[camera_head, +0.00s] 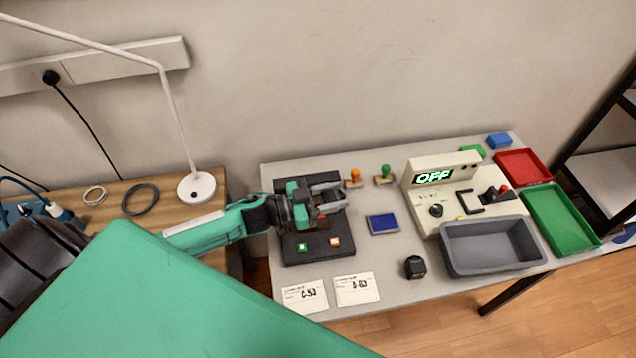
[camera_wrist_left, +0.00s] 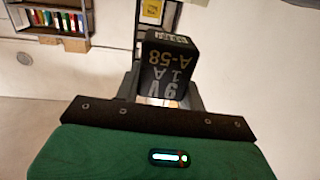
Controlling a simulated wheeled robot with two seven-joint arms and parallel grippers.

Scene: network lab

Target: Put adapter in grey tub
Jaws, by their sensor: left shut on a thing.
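My left gripper (camera_head: 328,197) is shut on a black adapter (camera_wrist_left: 168,65). In the left wrist view the adapter sits between the fingers, with "9V 1A A-58" printed on it. In the head view the held adapter is hard to tell from the dark fingers. The gripper is over the dark board at the table's left side. The grey tub (camera_head: 492,268) stands at the right front of the table, to the right of the gripper, and looks empty. A second black block (camera_head: 415,267), perhaps another adapter, stands left of the tub. My right gripper is not in view.
The dark board (camera_head: 319,255) has small coloured squares. Two label cards (camera_head: 356,289) lie in front. A blue pad (camera_head: 383,223) and stamps (camera_head: 384,175) are mid-table. A cream device reading "OFF" (camera_head: 440,172) stands behind the tub; green (camera_head: 562,220) and red (camera_head: 523,167) trays lie right.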

